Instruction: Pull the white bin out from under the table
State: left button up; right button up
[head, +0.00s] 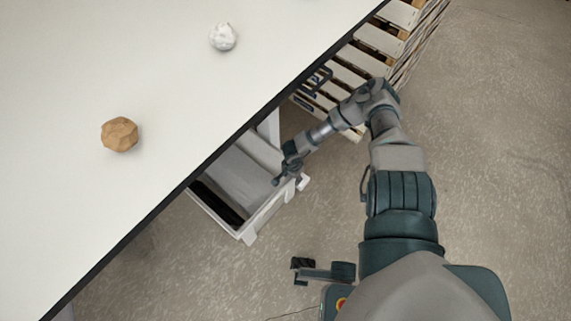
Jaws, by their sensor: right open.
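The white bin (266,212) stands on the floor, partly under the white table (60,95). Its near end sticks out past the table's black edge, and the rest is hidden below the tabletop. Inside it I see a grey surface and a dark part. My right gripper (284,177) is open at the bin's right rim, close above or beside it. I cannot tell whether it touches the rim. My left gripper is not in view.
A brown crumpled ball (119,134) and a white crumpled ball (222,37) lie on the table. The floor (500,150) to the right is clear.

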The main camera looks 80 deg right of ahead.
jog(key=shift+f, duration=0.25)
grip_shut()
dwell(0.3)
